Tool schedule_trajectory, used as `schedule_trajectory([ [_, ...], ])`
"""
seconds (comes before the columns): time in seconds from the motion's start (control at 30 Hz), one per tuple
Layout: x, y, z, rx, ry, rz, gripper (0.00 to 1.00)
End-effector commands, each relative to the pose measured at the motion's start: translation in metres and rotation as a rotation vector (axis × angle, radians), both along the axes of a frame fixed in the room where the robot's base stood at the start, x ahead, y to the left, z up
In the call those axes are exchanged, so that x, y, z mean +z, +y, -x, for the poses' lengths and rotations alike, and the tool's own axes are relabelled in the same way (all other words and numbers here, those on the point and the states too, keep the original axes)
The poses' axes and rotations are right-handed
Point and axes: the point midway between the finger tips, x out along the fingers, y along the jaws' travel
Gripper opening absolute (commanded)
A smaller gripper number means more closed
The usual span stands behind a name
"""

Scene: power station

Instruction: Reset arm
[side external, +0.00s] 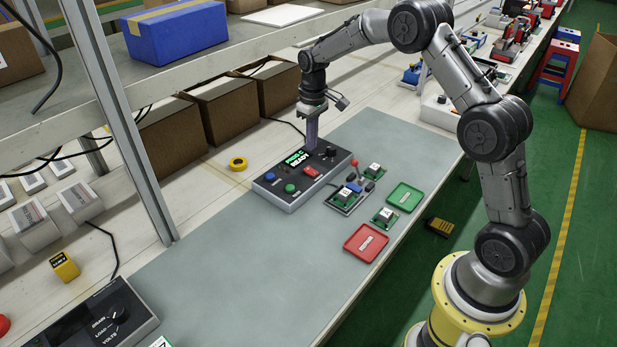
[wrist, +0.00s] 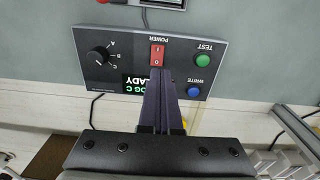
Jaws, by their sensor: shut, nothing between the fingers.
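My gripper (side external: 312,147) is shut and empty, pointing down over the back part of a grey control box (side external: 290,202). Whether the fingertips touch the box cannot be told. The box has a lit display (side external: 296,159) reading "READY" with "PROG C" above it, a black knob (side external: 331,151), a red power switch (side external: 311,171), a green button (side external: 290,188) and a blue button (side external: 270,177). In the wrist view, the shut fingers (wrist: 161,74) cover part of the display, just below the red switch (wrist: 157,54). The knob (wrist: 98,55) is marked A, B, C.
A lever fixture (side external: 346,199) holding a circuit board stands right of the box. Another board (side external: 384,217), a green tray (side external: 405,197) and a red tray (side external: 366,243) lie nearby. Cardboard boxes (side external: 222,108) line the back under a shelf. The front-left mat (side external: 235,275) is clear.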

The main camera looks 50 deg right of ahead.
Motion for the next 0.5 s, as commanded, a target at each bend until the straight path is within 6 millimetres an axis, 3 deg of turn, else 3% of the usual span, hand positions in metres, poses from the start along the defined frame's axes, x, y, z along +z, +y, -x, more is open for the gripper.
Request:
schedule_trajectory([
  [0.07,0.037,0.007,-0.006,0.016,-0.066,0.016,0.00],
  [0.17,0.088,0.022,0.002,0.041,-0.143,0.031,0.00],
  [0.3,0.153,0.046,0.034,0.071,-0.238,0.046,0.00],
  [0.5,0.217,0.077,0.104,0.092,-0.351,0.053,0.00],
])
